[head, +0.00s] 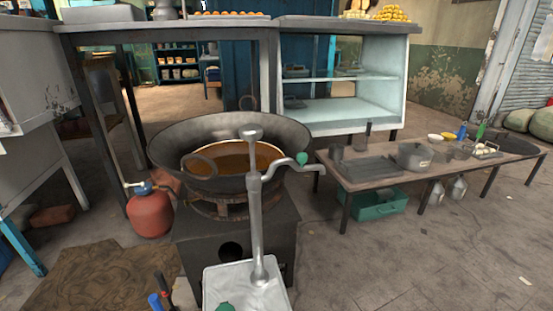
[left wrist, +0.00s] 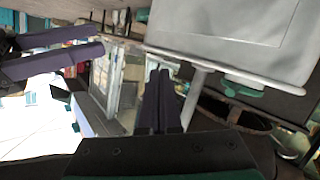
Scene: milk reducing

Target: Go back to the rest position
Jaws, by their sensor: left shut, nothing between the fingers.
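My left gripper (left wrist: 160,75) is shut and empty, its two dark fingers together in the left wrist view. Two similar dark fingers, which look like my right gripper (left wrist: 98,40), reach in from the left edge of that view with a gap between them. Neither gripper shows clearly in the head view. A wide dark wok (head: 285,130) holding orange-brown liquid (head: 235,160) stands on a dark stove (head: 215,245). A grey metal stand (head: 256,225) with a curved arm and green knob rises in front of the wok.
A low table (head: 400,178) with pots and bottles stands at right. A glass-fronted cabinet (head: 345,110) is behind. A red gas cylinder (head: 150,212) stands left of the stove. Dark handles with blue and red parts (head: 160,292) show at the bottom. Floor at front right is clear.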

